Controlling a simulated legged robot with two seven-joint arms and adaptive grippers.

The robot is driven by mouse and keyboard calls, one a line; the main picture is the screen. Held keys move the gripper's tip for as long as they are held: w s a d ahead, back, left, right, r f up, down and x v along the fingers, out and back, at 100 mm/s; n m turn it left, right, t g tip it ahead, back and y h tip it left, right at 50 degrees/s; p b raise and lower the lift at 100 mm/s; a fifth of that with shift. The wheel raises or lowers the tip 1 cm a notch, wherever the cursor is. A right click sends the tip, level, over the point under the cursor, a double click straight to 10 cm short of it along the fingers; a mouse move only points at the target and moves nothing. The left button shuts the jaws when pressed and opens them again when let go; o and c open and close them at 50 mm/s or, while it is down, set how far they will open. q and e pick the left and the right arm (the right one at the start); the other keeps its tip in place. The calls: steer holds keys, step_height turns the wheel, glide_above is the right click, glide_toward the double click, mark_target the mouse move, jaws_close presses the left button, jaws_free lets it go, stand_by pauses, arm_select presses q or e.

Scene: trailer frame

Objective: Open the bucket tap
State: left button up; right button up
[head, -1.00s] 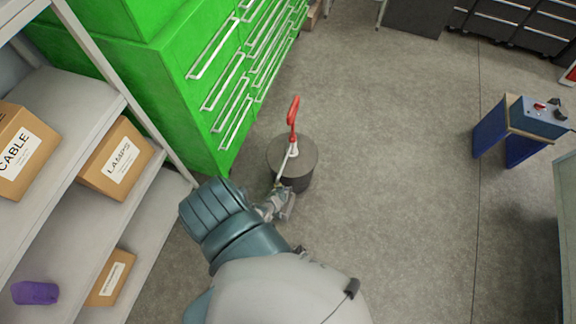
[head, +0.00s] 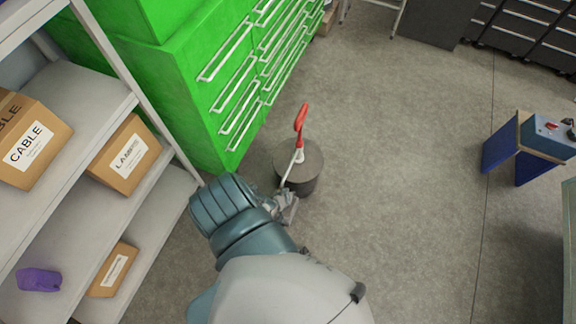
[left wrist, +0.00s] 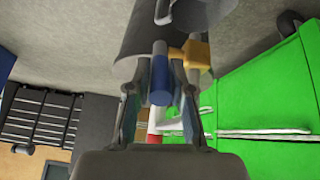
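The bucket (head: 312,185) is a dark grey cylinder on the floor, with a red-handled white fitting (head: 300,125) on top. In the left wrist view the bucket's grey side (left wrist: 135,35) shows at the top. A blue round-ended bar (left wrist: 160,80) and a yellow block (left wrist: 196,52) on a grey rod stick out beside it; they look like the tap. My left gripper (left wrist: 157,82) is beside the bucket, its fingers apart on either side of the blue bar. I cannot tell whether they touch it. It also shows small in the head view (head: 287,205). My right gripper is not in view.
A green drawer cabinet (head: 190,90) stands behind and left of the bucket. A shelf (head: 70,100) with cardboard boxes (head: 124,155) is at the left. A blue-legged stand (head: 500,150) is at the right. The floor right of the bucket is clear.

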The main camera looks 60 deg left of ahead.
arm_select(q)
steer(key=shift+o, duration=1.4)
steer(key=shift+f, duration=0.1)
steer(key=s+d+f+m+g+h, duration=0.1)
steer(key=s+d+m+g, duration=0.1)
steer(key=s+d+m, duration=0.3)
steer(key=s+d+f+m+g+h, duration=0.1)
steer(key=s+d+m, duration=0.5)
steer(key=s+d, duration=0.8)
steer(key=shift+s+d+f+g+h, duration=0.3)
steer(key=shift+s+g+h, duration=0.2)
steer(key=shift+s, duration=0.6)
